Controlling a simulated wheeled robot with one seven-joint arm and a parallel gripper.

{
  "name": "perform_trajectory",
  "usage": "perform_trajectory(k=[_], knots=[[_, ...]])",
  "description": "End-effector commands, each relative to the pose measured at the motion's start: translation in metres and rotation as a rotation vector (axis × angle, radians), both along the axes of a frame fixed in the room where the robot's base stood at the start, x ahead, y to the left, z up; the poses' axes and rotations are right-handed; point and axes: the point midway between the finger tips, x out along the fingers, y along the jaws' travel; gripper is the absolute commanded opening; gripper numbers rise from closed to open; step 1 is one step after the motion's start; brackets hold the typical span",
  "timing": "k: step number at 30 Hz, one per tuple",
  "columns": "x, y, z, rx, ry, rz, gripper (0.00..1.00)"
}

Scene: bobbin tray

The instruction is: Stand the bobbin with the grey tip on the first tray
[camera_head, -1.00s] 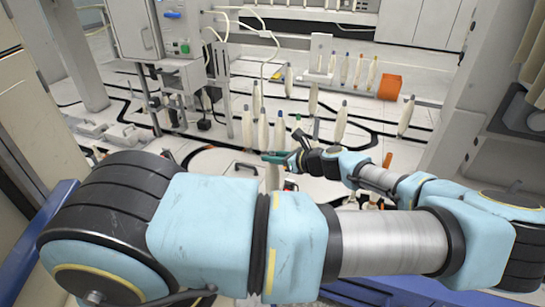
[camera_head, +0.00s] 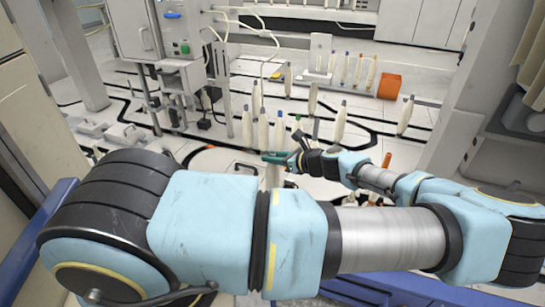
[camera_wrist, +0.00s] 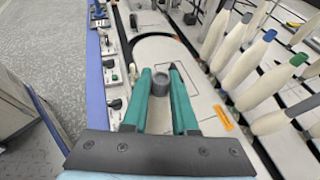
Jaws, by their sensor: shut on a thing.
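My gripper (camera_head: 276,157) has green fingers and is shut on a pale bobbin (camera_head: 272,178), which hangs roughly upright below them in the head view. In the wrist view, the fingers (camera_wrist: 161,82) close around a dark grey tip; the bobbin's body is hidden below it. Several other pale bobbins stand just behind the gripper in the head view, one of them (camera_head: 263,133) close to it. I cannot tell which surface is the first tray, nor whether the held bobbin's foot touches anything.
An orange box (camera_head: 389,86) sits at the back right.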

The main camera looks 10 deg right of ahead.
Motion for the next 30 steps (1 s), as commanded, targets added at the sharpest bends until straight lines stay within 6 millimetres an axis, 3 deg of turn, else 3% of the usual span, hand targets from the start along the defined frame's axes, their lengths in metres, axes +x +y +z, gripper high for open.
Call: perform_trajectory(k=[30], knots=[[0.0002,0.0002,-0.0072,0.002,0.000,-0.001,0.00]])
